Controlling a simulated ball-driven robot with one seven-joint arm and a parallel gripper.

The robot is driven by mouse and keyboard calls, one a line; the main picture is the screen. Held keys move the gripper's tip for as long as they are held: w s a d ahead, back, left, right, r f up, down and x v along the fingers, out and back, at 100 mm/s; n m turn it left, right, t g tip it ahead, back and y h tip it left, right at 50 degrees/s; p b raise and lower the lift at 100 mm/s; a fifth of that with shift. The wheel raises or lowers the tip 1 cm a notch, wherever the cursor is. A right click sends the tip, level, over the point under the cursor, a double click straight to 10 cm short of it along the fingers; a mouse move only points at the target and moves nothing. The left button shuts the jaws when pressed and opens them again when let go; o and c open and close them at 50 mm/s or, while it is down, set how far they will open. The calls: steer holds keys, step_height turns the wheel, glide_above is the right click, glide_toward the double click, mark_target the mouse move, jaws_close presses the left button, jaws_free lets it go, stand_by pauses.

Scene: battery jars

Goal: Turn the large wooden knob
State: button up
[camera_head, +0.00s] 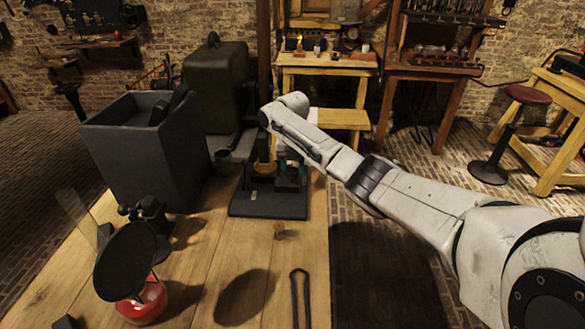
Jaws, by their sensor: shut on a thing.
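A dark apparatus with a flat black base (268,205) stands on the wooden bench, with brass-coloured and greenish parts above the base. My pale arm reaches in from the right, and its wrist bends down at the apparatus.
The bench (190,265) also holds a large dark open box (150,155), a red-based lamp with a black disc (125,262) and black tongs (300,295). A dark green case (217,85) stands behind.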

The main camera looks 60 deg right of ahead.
steer(key=shift+c, duration=1.2)
steer(key=shift+m, duration=0.3)
